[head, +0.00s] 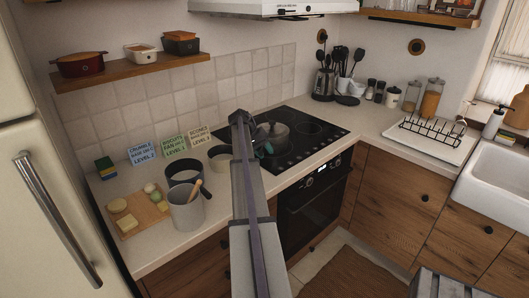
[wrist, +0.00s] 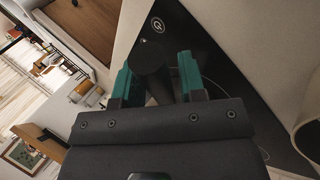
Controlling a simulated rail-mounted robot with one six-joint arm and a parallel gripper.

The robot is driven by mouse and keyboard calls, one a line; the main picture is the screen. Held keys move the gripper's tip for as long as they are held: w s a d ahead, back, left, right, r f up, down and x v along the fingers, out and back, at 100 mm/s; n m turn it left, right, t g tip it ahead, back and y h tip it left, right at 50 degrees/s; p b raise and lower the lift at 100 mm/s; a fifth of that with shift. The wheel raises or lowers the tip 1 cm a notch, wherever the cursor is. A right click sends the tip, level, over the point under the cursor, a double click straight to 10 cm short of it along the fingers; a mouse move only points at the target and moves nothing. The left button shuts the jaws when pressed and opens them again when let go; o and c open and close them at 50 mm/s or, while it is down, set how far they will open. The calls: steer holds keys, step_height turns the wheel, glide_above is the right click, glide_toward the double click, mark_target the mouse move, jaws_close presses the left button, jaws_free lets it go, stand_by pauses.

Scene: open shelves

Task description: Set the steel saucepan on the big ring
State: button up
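The steel saucepan (head: 272,134) looks grey and lidded, and stands on the black hob (head: 335,134) left of its middle. My arm hides part of it and of the hob's left side. My gripper (head: 262,151) is low at the pan's near side, with teal fingertips. In the wrist view, my gripper (wrist: 155,85) has a finger on each side of a dark bar, apparently the pan handle (wrist: 152,60). I cannot tell whether the fingers press on it. A ring (head: 308,128) at the hob's right is bare. Which ring is the big one is unclear.
Left of the hob stand a pale pot (head: 219,157), a dark pot (head: 184,168) and a grey crock (head: 187,212) with a wooden spoon. Small signs (head: 174,146) lean near the wall. A utensil holder (head: 324,84) stands behind the hob. A dish rack (head: 430,131) is farther right.

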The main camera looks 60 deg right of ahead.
steer(key=shift+o, duration=1.3)
steer(key=p+v, duration=0.8)
steer(key=v, duration=0.2)
steer(key=shift+w+r+p, duration=0.2)
steer(key=shift+r+p, duration=0.1)
steer(key=shift+p, duration=0.1)
steer(key=shift+a, duration=0.1)
